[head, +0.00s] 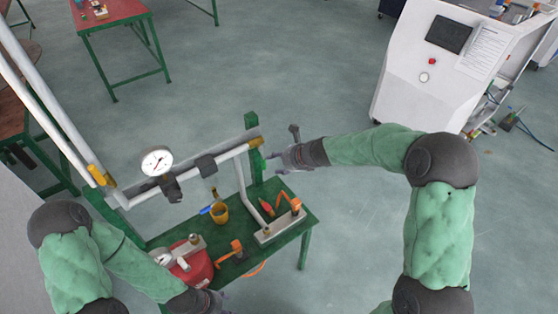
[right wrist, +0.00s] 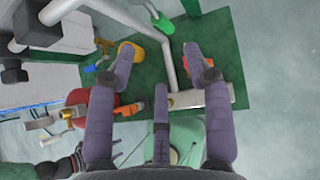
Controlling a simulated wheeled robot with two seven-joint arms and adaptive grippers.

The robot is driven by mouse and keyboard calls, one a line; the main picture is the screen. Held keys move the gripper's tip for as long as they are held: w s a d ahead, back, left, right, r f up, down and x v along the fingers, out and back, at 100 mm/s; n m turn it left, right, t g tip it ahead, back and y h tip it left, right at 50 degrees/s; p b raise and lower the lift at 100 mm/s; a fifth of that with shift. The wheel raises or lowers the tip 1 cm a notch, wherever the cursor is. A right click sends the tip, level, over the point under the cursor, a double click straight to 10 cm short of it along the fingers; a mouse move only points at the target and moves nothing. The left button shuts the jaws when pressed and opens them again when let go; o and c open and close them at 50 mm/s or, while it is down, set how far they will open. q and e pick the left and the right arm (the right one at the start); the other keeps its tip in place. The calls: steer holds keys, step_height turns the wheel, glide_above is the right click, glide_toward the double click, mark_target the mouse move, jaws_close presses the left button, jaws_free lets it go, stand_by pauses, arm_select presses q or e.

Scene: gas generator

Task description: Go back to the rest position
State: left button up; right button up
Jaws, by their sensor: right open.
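My right gripper (head: 279,150) is open and empty. It hangs above the back right corner of the green table (head: 302,236), close to the green post (head: 255,150). In the right wrist view its spread fingers (right wrist: 161,58) show with nothing between them, above the pipe and the orange-handled valve (right wrist: 198,62). My left gripper (head: 215,300) is low at the bottom edge of the head view, near the front of the table and the red tank (head: 200,268). Its fingers are small and partly cut off, so their opening is unclear.
A pressure gauge (head: 157,161) sits on the pipe frame left of my right gripper. A white machine (head: 428,75) stands at the back right. Open floor (head: 335,240) lies right of the table.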

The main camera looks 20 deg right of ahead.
steer(key=s+a+f+n+g+h, duration=0.1)
steer(key=s+f+n+g, duration=0.1)
steer(key=s+f+n, duration=0.7)
steer(key=s+a+f+n+g+h, duration=0.1)
steer(key=s+a+f+n+g, duration=0.15)
steer(key=s+f+n, duration=0.65)
steer(key=s+a+f+n+g, duration=0.1)
steer(key=s+a+f+n, duration=0.1)
steer(key=s+f+n, duration=0.2)
steer(key=s+a+f+n+g+y, duration=0.1)
steer(key=s+a+f+n, duration=0.2)
steer(key=s, duration=0.7)
step_height(320, 180, down, 3)
steer(key=shift+s+r+n+g, duration=0.2)
steer(key=shift+s+n+g, duration=0.15)
steer(key=shift+n, duration=0.85)
